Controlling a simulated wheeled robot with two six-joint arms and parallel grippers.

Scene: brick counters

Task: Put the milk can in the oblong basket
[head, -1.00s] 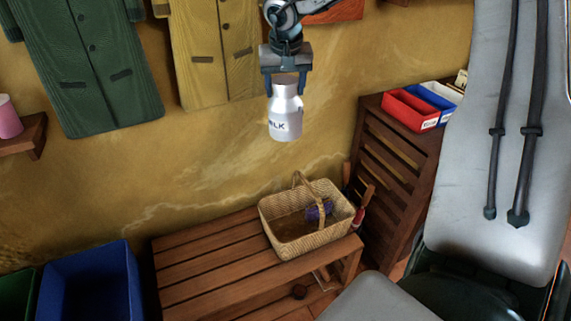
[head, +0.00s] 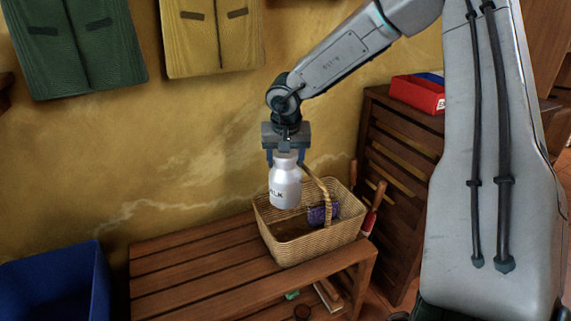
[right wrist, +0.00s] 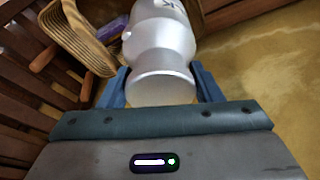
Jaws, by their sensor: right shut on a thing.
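The milk can (head: 285,186) is silver-grey with dark lettering and hangs upright in my right gripper (head: 286,158). The gripper is shut on its neck. In the head view the can appears over the left back part of the oblong basket (head: 318,243); its exact height above the basket is hard to tell. In the right wrist view the can (right wrist: 160,50) sits between the blue fingers, with the basket (right wrist: 85,45) beyond at upper left. My left gripper is not in view.
A purple item (head: 322,214) lies inside the basket. The bench (head: 190,268) is bare left of it. A dark slatted cabinet (head: 400,150) with a red box (head: 417,93) stands right. A blue bin (head: 60,290) is at lower left.

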